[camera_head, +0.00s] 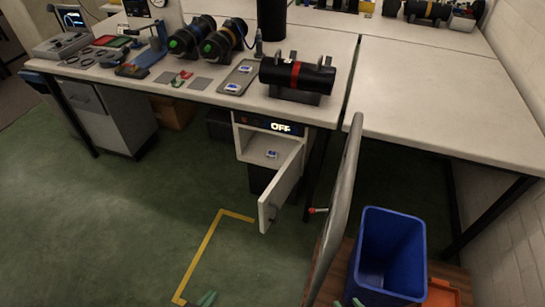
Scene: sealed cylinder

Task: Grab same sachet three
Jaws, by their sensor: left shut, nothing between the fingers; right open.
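Small blue-and-white sachets lie on a grey tray (238,79) on the table: one sachet (233,87) near its front, another sachet (245,69) farther back. A third blue-and-white sachet (271,154) lies inside the open white cabinet (250,147) under the table. Small red and green packets (181,79) lie left of the tray. My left gripper (207,298) shows only its green fingertips at the bottom edge, shut and empty, well apart from the sachets. My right gripper (354,302) barely shows at the bottom edge, open, by the blue bin.
A black cylinder with a red band (295,75) sits in a stand right of the tray. The cabinet door (281,188) hangs open, beneath an "OFF" display (281,127). A blue bin (390,252) stands at lower right. The green floor at left is clear.

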